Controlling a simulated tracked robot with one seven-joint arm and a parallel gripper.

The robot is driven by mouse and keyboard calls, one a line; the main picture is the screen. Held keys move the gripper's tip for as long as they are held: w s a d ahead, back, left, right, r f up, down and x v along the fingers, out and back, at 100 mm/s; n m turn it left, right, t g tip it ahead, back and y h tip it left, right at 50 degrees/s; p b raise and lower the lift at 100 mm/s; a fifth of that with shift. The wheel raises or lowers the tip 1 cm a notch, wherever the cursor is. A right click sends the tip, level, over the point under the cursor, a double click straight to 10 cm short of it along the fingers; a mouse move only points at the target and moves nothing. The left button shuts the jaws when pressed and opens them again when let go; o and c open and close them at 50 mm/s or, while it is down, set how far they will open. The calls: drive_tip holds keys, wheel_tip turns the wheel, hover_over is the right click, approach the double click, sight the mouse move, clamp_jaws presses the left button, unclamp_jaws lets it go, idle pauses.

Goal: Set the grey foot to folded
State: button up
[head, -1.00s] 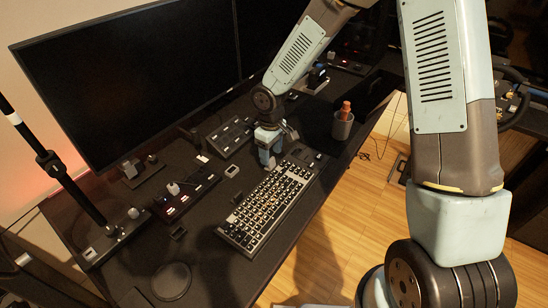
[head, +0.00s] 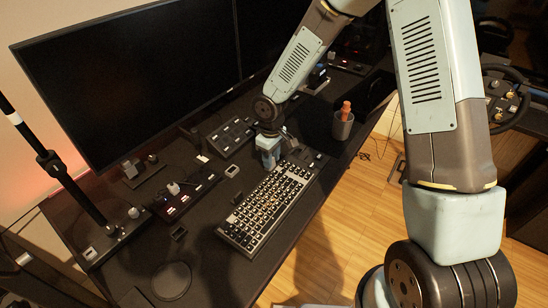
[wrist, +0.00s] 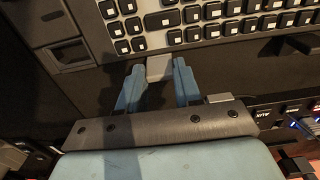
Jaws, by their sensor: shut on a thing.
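The keyboard (head: 262,212) lies on the dark desk; its keys and back edge also show in the wrist view (wrist: 210,31). The grey foot (wrist: 159,68) is a small light block at the keyboard's back edge. My gripper (wrist: 159,76) has its two blue fingers on either side of the foot, shut on it near the fingertips. In the head view my gripper (head: 269,158) is at the far end of the keyboard, where the foot is hidden. The foot's exact angle cannot be told.
A dark foot (wrist: 296,44) stands farther along the same edge. A button panel (head: 231,136) and a switch box (head: 185,194) lie between keyboard and monitor (head: 125,75). A cup (head: 342,125) stands right of the keyboard. The near desk is mostly clear.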

sight(279, 167)
drive_tip(key=c, duration=0.3)
drive_tip(key=shift+s+d+t+y, duration=0.2)
drive_tip(key=shift+d+t+y, duration=0.15)
drive_tip(key=shift+y, duration=0.25)
drive_tip(key=o, duration=1)
drive_tip(key=shift+o, duration=0.2)
drive_tip(key=shift+r, duration=0.1)
wheel_tip(279, 167, up, 14)
drive_tip(key=s+d, duration=0.1)
drive_tip(key=shift+d+f, duration=0.25)
drive_tip(key=shift+d, duration=0.05)
drive_tip(key=shift+d, duration=0.1)
